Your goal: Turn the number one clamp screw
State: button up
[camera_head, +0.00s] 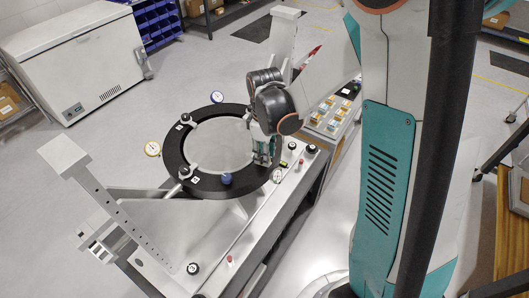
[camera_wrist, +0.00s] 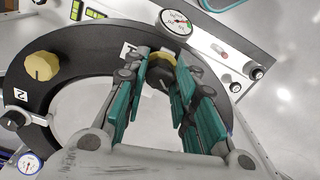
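The number one clamp screw (camera_wrist: 160,76) shows in the wrist view as a yellow and dark knob beside a white number plate (camera_wrist: 129,49) on the black ring (camera_wrist: 75,99). My gripper (camera_wrist: 163,72) has its teal-padded fingers spread to either side of this knob, apparently with a small gap. In the head view my gripper (camera_head: 264,150) is at the right side of the black ring (camera_head: 171,152). The arm and fingers hide the screw there. A second yellow knob (camera_wrist: 41,66), near the plate marked 2 (camera_wrist: 21,95), is at the left of the wrist view.
Dial gauges (camera_head: 152,148) stand around the ring; one (camera_wrist: 176,22) is just beyond my fingers. The fixture table (camera_head: 215,245) carries buttons (camera_head: 193,268) along its edge. A upright post (camera_head: 110,205) stands at left. A white freezer (camera_head: 85,65) is behind.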

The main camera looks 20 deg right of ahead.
jog(key=shift+m, duration=0.3)
jog(key=m+b, duration=0.3)
jog(key=m, duration=0.1)
jog(key=shift+f+b, duration=0.15)
jog(key=shift+b, duration=0.2)
jog(key=m+b, duration=0.2)
jog(key=m, duration=0.4)
jog(key=shift+b, duration=0.35)
jog(key=o, duration=1.1)
jog(key=shift+c, duration=0.2)
notch_tip(320, 180, up, 12)
